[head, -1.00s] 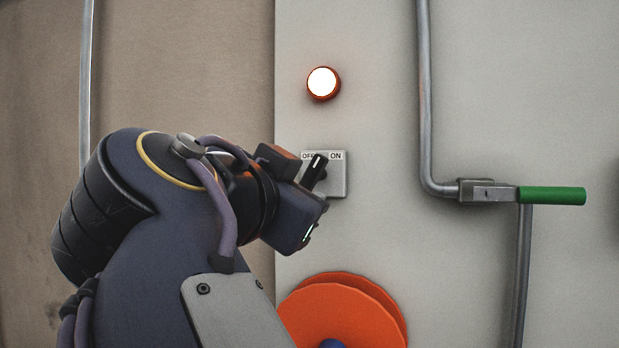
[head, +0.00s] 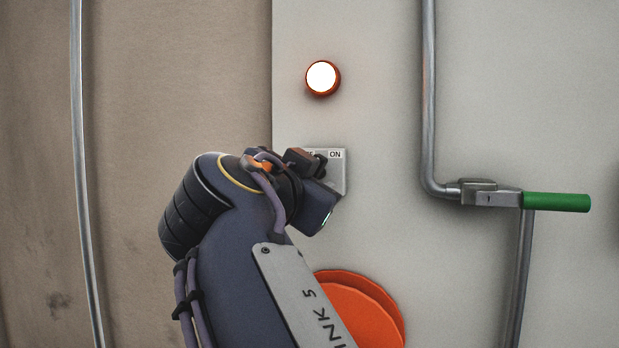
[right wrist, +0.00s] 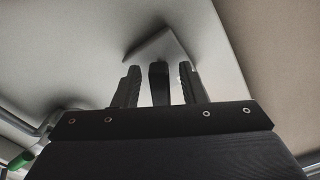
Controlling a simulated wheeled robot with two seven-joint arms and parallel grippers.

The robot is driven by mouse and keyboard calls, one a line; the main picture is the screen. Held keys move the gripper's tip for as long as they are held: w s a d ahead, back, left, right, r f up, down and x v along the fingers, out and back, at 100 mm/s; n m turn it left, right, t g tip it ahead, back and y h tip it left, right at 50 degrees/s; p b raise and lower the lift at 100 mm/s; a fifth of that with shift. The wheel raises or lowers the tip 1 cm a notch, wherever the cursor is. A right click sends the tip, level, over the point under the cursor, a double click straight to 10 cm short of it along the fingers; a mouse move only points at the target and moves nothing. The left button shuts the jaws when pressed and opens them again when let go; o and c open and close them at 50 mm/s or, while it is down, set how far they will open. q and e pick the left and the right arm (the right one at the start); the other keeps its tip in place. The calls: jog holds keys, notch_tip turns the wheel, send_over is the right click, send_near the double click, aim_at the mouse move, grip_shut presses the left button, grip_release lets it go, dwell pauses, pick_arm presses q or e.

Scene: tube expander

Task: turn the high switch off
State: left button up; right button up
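The high switch sits on a small grey plate (head: 339,180) marked ON at the right; the OFF label is mostly covered. My right gripper (head: 316,178) is in front of the plate and hides most of the switch in the head view. In the right wrist view, the dark switch lever (right wrist: 159,84) stands between the two fingers of my right gripper (right wrist: 160,75). A thin gap shows on each side, so the fingers are open around it. The plate also shows behind them (right wrist: 160,46). My left gripper is not in view.
A round lamp (head: 321,77) with an orange rim glows white above the switch. An orange disc (head: 365,305) is below, partly behind my arm. A grey pipe (head: 429,100) and a green handle (head: 556,202) are to the right. The panel between is bare.

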grip_shut()
jog(key=n+b, duration=0.1)
jog(key=n, duration=0.1)
jog(key=shift+d+f+n, duration=0.1)
jog(key=shift+n, duration=0.3)
jog(key=n+b, duration=0.1)
jog(key=n, duration=0.1)
jog(key=shift+d+n, duration=0.1)
jog(key=shift+n, duration=0.2)
jog(key=n, duration=0.2)
jog(key=shift+d+n+b, duration=0.1)
jog(key=shift+n+b, duration=0.25)
jog(key=shift+n, duration=0.05)
jog(key=shift+s+d+n, duration=0.1)
jog(key=shift+s+n, duration=0.05)
jog(key=shift+n, duration=1.65)
